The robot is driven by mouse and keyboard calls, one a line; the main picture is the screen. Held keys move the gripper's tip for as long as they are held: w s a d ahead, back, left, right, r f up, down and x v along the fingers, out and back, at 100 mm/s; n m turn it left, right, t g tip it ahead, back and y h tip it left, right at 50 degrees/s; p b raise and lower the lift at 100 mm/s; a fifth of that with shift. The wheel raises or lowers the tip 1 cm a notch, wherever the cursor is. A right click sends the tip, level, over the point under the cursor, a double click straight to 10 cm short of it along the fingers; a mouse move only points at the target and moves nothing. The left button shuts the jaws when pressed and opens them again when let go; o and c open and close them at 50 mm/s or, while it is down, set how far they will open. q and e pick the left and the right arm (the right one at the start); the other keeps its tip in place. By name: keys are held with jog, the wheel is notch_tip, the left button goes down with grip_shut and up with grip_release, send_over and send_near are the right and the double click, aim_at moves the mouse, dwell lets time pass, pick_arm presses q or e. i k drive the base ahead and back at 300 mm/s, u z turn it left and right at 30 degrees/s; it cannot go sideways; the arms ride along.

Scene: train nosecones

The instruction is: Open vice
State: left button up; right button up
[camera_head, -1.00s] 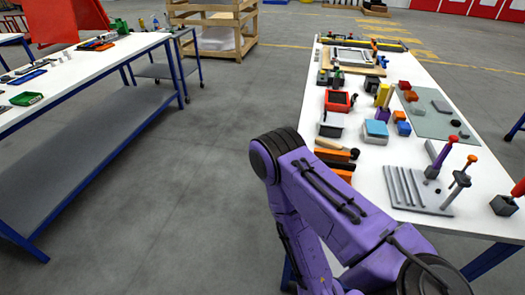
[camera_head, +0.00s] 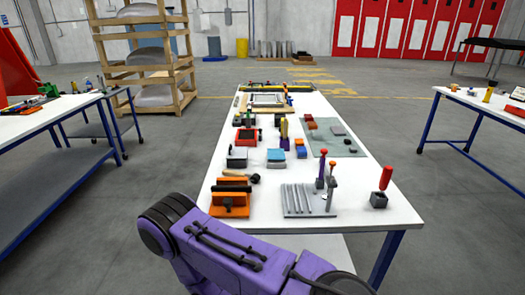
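An orange and black device (camera_head: 229,208) that looks like a vice stands at the near left corner of the white table. From here I cannot tell how far apart its jaws are. A purple arm of mine (camera_head: 235,258) crosses the bottom of the view in front of the table's near edge. Its gripper is out of the frame. My other gripper is also out of the frame.
Other workbenches stand at left and right.

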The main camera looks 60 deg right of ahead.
aim_at(228, 202)
jog(key=k, duration=0.3)
jog(key=z, duration=1)
